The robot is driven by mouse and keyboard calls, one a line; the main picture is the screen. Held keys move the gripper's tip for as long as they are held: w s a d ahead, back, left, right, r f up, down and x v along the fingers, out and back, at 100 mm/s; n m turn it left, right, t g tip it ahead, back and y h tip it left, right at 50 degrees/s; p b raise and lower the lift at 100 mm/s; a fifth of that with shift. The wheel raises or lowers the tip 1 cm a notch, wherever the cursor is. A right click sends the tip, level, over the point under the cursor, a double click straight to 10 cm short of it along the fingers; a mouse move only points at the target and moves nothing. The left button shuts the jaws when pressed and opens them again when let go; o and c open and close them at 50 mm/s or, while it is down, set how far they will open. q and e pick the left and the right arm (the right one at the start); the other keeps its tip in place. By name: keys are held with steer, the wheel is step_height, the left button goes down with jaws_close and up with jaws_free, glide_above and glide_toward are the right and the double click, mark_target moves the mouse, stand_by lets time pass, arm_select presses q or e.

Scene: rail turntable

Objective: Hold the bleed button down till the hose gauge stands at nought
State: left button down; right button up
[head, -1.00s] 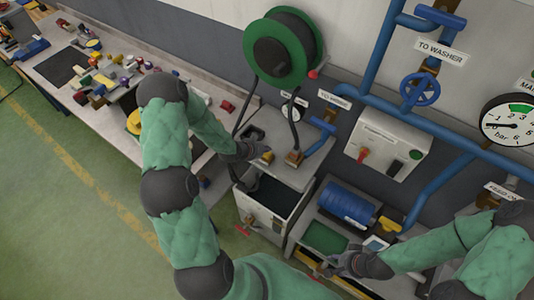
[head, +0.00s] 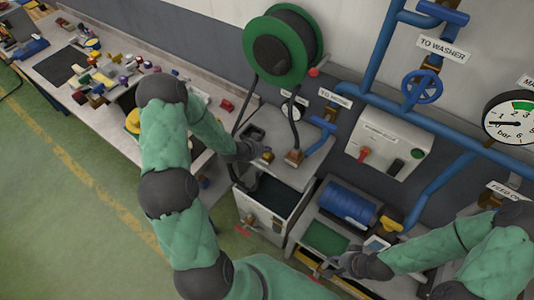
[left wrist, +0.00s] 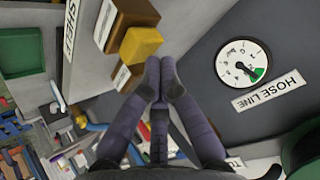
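The yellow bleed button (left wrist: 141,45) sits on a brown block (left wrist: 130,17) in the left wrist view. It also shows small in the head view (head: 267,156), on the bench top below the hose reel. My left gripper (left wrist: 159,75) has its fingertips together, close beside the button's edge; I cannot tell whether they touch it. The hose gauge (left wrist: 243,60), a white dial above a HOSE LINE label (left wrist: 269,91), has its needle near the green part; the exact reading is too small to tell. My right gripper (head: 345,265) is low at the right, its fingers unclear.
A green hose reel (head: 283,47) hangs above the bench, its dark hose running down. An open bin (head: 262,223) stands below. Blue pipes (head: 380,50) and a large bar gauge (head: 512,120) are on the wall at right. A cluttered bench (head: 105,75) lies at left.

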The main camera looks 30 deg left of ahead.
arm_select(q)
steer(key=shift+f+b, duration=0.45)
steer(key=shift+b, duration=0.05)
stand_by(2.2)
steer(key=shift+r+p, duration=0.55)
steer(key=shift+r, duration=0.4)
steer(key=shift+r+p, duration=1.7)
steer(key=shift+r, duration=0.85)
steer(key=shift+f, duration=0.1)
